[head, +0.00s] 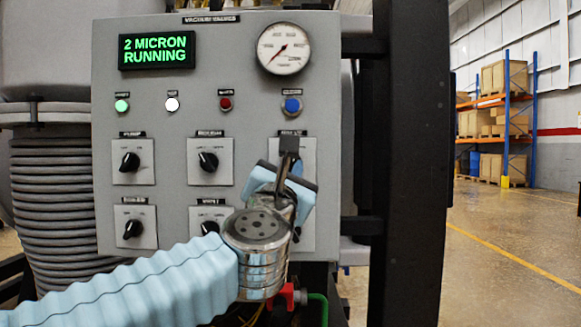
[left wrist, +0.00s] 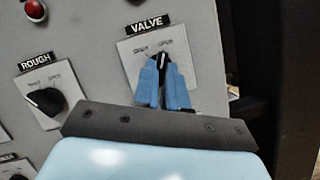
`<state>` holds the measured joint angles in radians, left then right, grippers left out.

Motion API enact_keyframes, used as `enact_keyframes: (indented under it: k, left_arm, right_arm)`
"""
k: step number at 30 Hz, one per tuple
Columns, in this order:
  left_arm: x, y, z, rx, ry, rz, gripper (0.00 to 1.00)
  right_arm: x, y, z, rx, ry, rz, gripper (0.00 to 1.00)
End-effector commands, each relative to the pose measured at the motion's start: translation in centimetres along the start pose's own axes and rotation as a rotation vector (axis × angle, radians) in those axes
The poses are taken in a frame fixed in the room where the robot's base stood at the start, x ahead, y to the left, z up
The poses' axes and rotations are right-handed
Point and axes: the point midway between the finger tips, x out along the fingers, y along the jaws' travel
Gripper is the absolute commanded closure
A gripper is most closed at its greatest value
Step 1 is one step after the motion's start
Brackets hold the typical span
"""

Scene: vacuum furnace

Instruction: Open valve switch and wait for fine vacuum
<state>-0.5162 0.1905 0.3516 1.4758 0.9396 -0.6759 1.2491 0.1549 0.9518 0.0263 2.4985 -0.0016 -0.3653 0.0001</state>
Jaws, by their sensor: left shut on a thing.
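The valve switch is a black knob with a white pointer line (left wrist: 163,61) under the VALVE label in the left wrist view. Its pointer is toward the right-hand word, which looks like OPEN. My left gripper (left wrist: 164,84) has its blue fingers shut on both sides of the knob. In the head view the gripper hides that knob at the right of the upper switch row; its plate (head: 306,152) partly shows. The green display (head: 157,50) reads "2 MICRON RUNNING". The round dial gauge (head: 284,48) has its needle toward the lower left. My right gripper is not in view.
The grey control panel (head: 225,95) also carries a ROUGH knob (left wrist: 45,101), other black knobs, a green light (head: 122,106), a white one (head: 172,104), a red button (head: 225,103) and a blue button (head: 292,105). A dark frame post (head: 408,150) stands right of the panel.

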Motion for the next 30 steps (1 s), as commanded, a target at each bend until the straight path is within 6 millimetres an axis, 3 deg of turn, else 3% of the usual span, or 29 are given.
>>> enact_keyframes:
  k: [23, 24, 28, 30]
  left_arm:
    - [0.08, 0.36, 0.04, 0.093, 0.0, -0.033, 1.0]
    - [0.08, 0.36, 0.04, 0.093, 0.0, -0.033, 0.82]
    - [0.08, 0.28, 0.01, 0.092, 0.0, -0.034, 0.63]
    - [0.07, 0.22, -0.01, 0.092, 0.001, -0.035, 0.63]
  right_arm:
    - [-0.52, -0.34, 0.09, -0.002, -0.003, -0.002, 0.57]
    - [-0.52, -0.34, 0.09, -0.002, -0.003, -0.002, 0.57]
    - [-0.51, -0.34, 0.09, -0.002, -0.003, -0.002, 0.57]
    - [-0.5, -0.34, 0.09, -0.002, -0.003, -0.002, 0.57]
